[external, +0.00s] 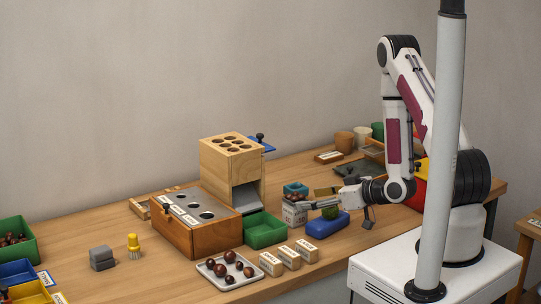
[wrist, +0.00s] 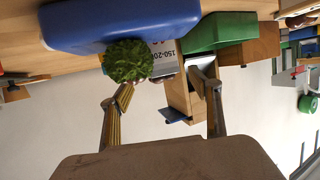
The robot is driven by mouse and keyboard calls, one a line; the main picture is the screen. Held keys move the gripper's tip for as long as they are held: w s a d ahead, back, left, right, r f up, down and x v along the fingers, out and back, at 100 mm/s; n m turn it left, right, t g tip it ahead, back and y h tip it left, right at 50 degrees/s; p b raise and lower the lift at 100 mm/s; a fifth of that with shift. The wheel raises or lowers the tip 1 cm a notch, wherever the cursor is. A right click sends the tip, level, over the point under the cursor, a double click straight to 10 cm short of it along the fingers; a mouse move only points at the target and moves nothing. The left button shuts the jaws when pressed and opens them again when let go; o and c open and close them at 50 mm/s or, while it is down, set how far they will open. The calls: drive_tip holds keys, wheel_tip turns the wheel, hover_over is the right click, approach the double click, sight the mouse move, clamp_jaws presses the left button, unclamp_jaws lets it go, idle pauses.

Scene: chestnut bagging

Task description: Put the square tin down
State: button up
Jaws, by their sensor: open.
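A square, pale tin (external: 294,214) with a printed label stands on the table, with brown chestnuts at its top. I take it as the square tin. In the wrist view part of its labelled face (wrist: 164,62) shows beyond the fingertips, partly hidden by a spiky green ball. My gripper (external: 314,204) is low over the table, just right of the tin. In the wrist view my gripper (wrist: 160,82) has its two fingers wide apart, with nothing clearly held between them. I cannot tell whether a finger touches the tin.
The spiky green ball (wrist: 128,61) and a blue rounded block (external: 327,224) lie close to my gripper. A green tray (external: 265,230), a wooden dispenser (external: 218,162) and small labelled blocks (external: 289,257) stand left of it. A teal box (external: 295,187) is behind the tin.

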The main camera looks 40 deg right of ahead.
sight(294, 201)
drive_tip(key=shift+x, duration=1.9)
drive_tip(key=shift+s+a+f, duration=0.1)
drive_tip(key=shift+a+f, duration=0.05)
drive_tip(key=c, duration=1.5)
drive_tip(key=shift+c, duration=0.2)
wheel_tip(294, 201, up, 10)
